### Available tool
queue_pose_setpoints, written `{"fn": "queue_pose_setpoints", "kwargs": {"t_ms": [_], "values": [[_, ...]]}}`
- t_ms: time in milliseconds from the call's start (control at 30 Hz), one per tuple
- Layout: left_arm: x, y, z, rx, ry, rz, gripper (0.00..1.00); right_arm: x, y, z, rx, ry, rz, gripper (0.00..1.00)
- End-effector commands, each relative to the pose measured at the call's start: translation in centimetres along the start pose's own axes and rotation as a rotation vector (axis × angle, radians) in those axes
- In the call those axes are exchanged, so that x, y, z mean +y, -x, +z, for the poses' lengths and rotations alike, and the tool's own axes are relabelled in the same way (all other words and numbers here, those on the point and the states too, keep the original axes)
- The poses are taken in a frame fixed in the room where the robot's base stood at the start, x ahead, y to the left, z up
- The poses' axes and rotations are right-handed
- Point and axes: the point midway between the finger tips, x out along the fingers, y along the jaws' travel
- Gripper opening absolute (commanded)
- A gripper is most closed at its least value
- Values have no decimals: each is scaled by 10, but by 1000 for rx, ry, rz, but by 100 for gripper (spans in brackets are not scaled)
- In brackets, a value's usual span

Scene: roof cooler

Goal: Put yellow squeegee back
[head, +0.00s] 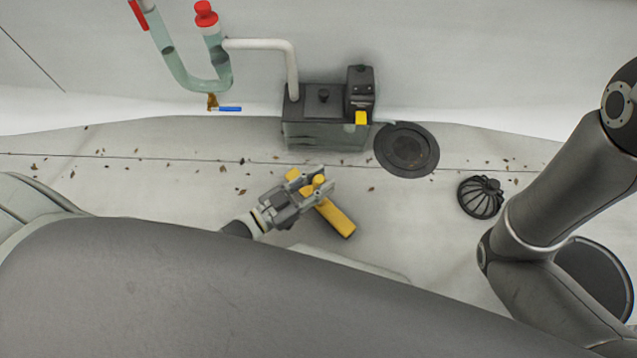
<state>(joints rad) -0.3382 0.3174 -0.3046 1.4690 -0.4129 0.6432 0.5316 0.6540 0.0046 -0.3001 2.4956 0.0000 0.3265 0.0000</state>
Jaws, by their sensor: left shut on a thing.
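The yellow squeegee (337,217) is in the middle of the head view, over the pale floor in front of the dark box. My left gripper (316,186) is shut on it. The yellow handle sticks out toward the lower right, and a small yellow part shows at the upper left of the fingers. The fingers hide part of the squeegee, and I cannot tell how high it is above the floor. My right arm comes in along the right side, but its gripper is out of the picture.
A dark pump box (325,132) with a yellow tab (361,118) stands by the wall. A clear U-shaped pipe (190,75) with a red cap (205,13) and a blue-handled valve (230,109) is left of it. A round drain (407,149) and a black domed strainer (480,197) lie right. Leaves are scattered about.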

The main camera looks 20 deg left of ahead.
Motion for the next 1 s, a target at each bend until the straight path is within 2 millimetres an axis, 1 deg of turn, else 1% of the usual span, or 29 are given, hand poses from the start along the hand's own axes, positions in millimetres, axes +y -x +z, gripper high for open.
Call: {"fn": "queue_pose_setpoints", "kwargs": {"t_ms": [33, 100, 467, 600, 633, 700, 767, 800, 1000], "values": [[1, 2, 10, 3, 1, 0, 0, -3, 6, -7, 14, 2, -4, 58], [3, 4, 15, 2, 2, 1, 0, -4, 8, -10, 18, 2, -6, 58], [4, 5, 15, 2, 1, 2, 0, -4, 5, -12, 25, 3, -9, 58], [4, 5, 19, 2, 1, 2, 0, -5, 7, -12, 25, 3, -10, 58], [4, 5, 19, 0, 1, 2, 29, -5, 7, -12, 25, 3, -10, 58], [4, 5, 19, 0, 1, 2, 38, -5, 6, -12, 25, 3, -10, 58], [4, 5, 19, 0, 1, 2, 46, -5, 6, -12, 25, 3, -10, 58], [4, 5, 19, 0, 1, 2, 48, -5, 6, -12, 25, 3, -10, 58], [4, 5, 19, 0, 1, 2, 48, -5, 6, -12, 25, 3, -10, 58]]}}
